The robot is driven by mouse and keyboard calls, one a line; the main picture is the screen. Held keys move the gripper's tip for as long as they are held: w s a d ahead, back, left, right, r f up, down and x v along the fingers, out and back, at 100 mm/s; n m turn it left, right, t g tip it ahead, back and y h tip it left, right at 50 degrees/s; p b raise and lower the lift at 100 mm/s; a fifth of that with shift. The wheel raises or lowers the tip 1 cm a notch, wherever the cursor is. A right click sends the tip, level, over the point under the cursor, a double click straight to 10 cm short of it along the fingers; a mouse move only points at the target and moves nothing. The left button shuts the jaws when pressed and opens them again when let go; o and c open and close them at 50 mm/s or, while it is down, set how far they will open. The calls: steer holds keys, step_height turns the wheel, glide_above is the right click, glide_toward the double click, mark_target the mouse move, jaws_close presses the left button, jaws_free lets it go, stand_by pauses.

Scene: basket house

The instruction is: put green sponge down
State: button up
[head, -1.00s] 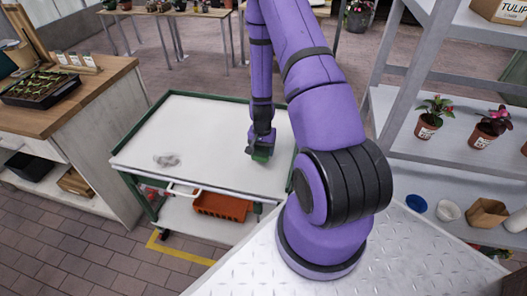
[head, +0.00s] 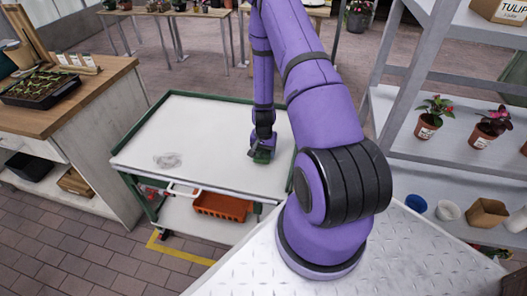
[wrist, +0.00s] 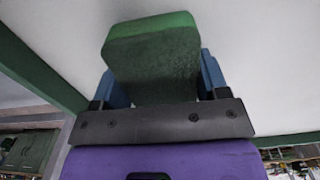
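The green sponge (wrist: 152,60) is between the two blue fingers of my gripper (wrist: 153,80) in the wrist view, with a finger against each side. In the head view the sponge (head: 262,156) is a small dark green block under my gripper (head: 262,150), low over the right part of the white cart top (head: 210,130). I cannot tell whether the sponge touches the cart top.
The cart has a raised green rim (head: 180,93). A clear crumpled item (head: 167,160) lies on its left part. An orange tray (head: 220,205) is on the lower shelf. A plant shelf (head: 410,150) stands right. The middle of the cart top is clear.

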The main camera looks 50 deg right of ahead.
steer(key=o, duration=0.4)
steer(key=shift+r, duration=0.1)
steer(key=w+a+r+n+t, duration=0.1)
steer(key=a+r, duration=0.2)
steer(key=r, duration=1)
steer(key=w+a+r+n, duration=0.2)
steer(key=r, duration=1.1)
steer(key=s+a+r+n+t, duration=0.1)
steer(key=s+a+r, duration=0.1)
steer(key=a+r, duration=0.35)
steer(key=s+a+r+n+t, duration=0.1)
steer(key=a+r+n, duration=0.1)
steer(key=r, duration=0.7)
steer(key=s+a+r+n, duration=0.2)
steer(key=s+a+r, duration=0.1)
steer(key=s+r, duration=0.2)
steer(key=s+a+r+n+t, duration=0.1)
steer(key=s+a+r+n, duration=0.1)
steer(key=s+a+r, duration=0.2)
steer(key=s+a+r+n+t, duration=0.1)
steer(key=s+r, duration=0.4)
steer(key=s, duration=0.5)
steer(key=shift+s+a+r+n, duration=0.15)
steer(key=shift+a+n, duration=0.1)
steer(key=shift+a, duration=0.4)
steer(key=shift+w+a+r+n, duration=0.15)
steer(key=shift+a+n, duration=0.1)
steer(key=shift+a, duration=0.4)
